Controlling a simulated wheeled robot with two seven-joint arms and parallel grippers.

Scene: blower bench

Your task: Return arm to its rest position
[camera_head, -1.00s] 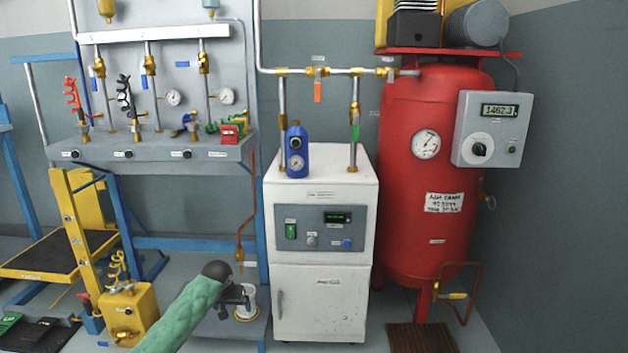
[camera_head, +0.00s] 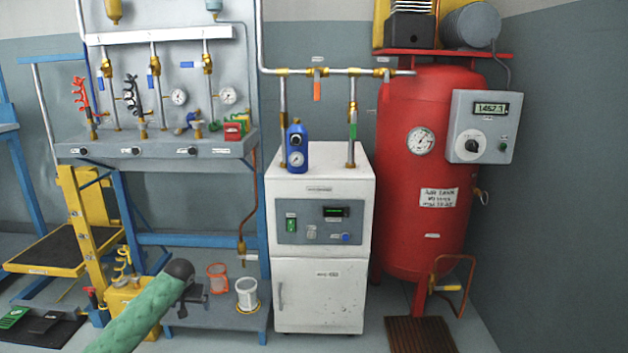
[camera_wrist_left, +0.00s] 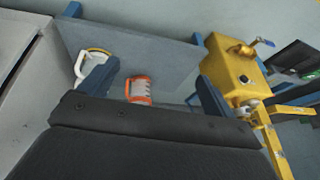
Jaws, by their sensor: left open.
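My left arm, in a green sleeve, comes in from the lower left in the head view, and its dark left gripper (camera_head: 195,293) is open and empty above the low grey-blue shelf (camera_head: 210,318). In the left wrist view the two fingers of this gripper (camera_wrist_left: 152,88) stand apart over the shelf. A small orange cup-like piece (camera_head: 217,278) stands on the shelf just right of the gripper; it also shows between the fingers in the left wrist view (camera_wrist_left: 138,90). A white cup (camera_head: 247,293) stands further right. My right gripper is not in view.
A yellow box (camera_head: 128,303) with brass fittings stands left of the gripper, partly behind my arm. A blue-framed bench panel (camera_head: 80,150) rises above the shelf. A white cabinet (camera_head: 320,298) and a red tank (camera_head: 430,215) stand to the right. The floor in front of the shelf looks clear.

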